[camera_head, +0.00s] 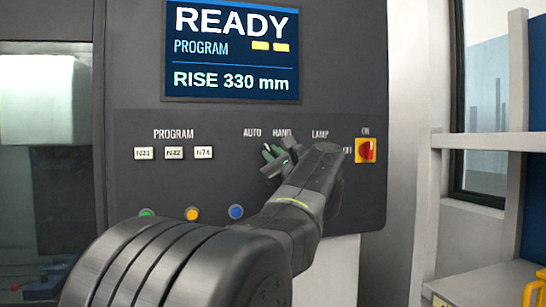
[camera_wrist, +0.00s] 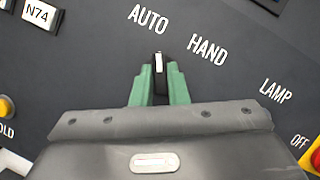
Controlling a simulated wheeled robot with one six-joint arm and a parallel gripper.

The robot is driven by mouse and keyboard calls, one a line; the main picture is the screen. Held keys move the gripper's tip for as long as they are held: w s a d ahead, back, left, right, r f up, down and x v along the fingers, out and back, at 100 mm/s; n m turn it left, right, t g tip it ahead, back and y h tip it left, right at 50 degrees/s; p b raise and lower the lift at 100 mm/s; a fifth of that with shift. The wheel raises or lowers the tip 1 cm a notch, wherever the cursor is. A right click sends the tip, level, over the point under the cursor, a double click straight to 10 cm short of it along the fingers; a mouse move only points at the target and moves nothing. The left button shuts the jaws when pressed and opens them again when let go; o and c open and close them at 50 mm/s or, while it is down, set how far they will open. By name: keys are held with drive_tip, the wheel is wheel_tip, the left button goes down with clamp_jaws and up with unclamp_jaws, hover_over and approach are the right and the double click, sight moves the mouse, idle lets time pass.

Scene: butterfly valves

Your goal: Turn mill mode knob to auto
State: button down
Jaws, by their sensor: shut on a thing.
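The mode knob (camera_wrist: 159,64) is black with a white pointer line. In the wrist view it sits between the green fingers of my gripper (camera_wrist: 158,84), which is shut on its sides. The pointer line points straight up in that view, close to the right end of the AUTO label (camera_wrist: 148,20); the HAND label (camera_wrist: 208,50) is to its right. In the head view my gripper (camera_head: 272,154) is at the panel just below the AUTO label (camera_head: 252,132) and the HAND label (camera_head: 282,133). My arm and fingers hide most of the knob there.
The dark panel (camera_head: 125,185) has a screen (camera_head: 232,50) reading READY and RISE 330 mm. Program buttons (camera_head: 174,153) are left of the knob. A red and yellow ON/OFF switch (camera_head: 366,150) is to the right, past the LAMP label (camera_head: 320,134). Green, yellow and blue buttons (camera_head: 236,211) are below.

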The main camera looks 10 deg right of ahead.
drive_tip(key=c, duration=1.4)
unclamp_jaws()
drive_tip(key=shift+c, duration=0.2)
drive_tip(key=shift+s, duration=0.1)
drive_tip(key=b+v, duration=0.3)
drive_tip(key=v, duration=1)
drive_tip(key=shift+s+f+b, duration=0.15)
drive_tip(key=shift+s+b, duration=0.15)
drive_tip(key=shift+w+d, duration=0.1)
drive_tip(key=p+x, duration=0.3)
drive_tip(key=x, duration=1)
drive_tip(key=shift+w+p, duration=0.35)
drive_tip(key=shift+s, duration=0.15)
